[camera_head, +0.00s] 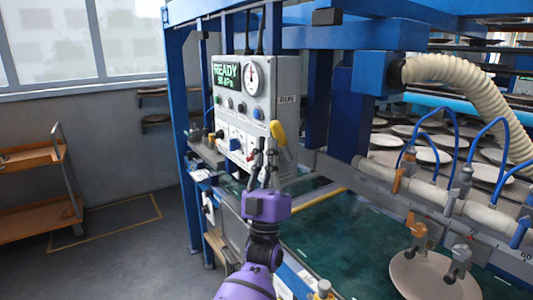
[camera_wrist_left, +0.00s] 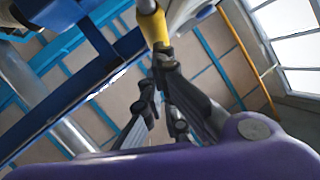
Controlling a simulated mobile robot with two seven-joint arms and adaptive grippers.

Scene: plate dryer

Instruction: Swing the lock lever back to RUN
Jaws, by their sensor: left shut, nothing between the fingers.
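The lock lever (camera_head: 278,132) has a yellow handle on the right side of the grey control box (camera_head: 285,78), just below the RUN label (camera_head: 287,99). It stands close to upright, leaning a little. In the left wrist view the yellow handle (camera_wrist_left: 155,27) comes down from the top edge to the fingertips. My left gripper (camera_head: 262,147) is shut and empty, its fingertips just left of and below the handle. It also shows in the left wrist view (camera_wrist_left: 158,72), right by the handle's lower part; whether it touches, I cannot tell. My right gripper is out of view.
The box's display (camera_head: 226,76) reads READY 58 kPa, beside a round gauge (camera_head: 253,77). Blue frame posts (camera_head: 183,120) stand around the box. At right are a ribbed hose (camera_head: 465,85), suction cups and a plate (camera_head: 432,277). A wooden trolley (camera_head: 40,190) stands far left.

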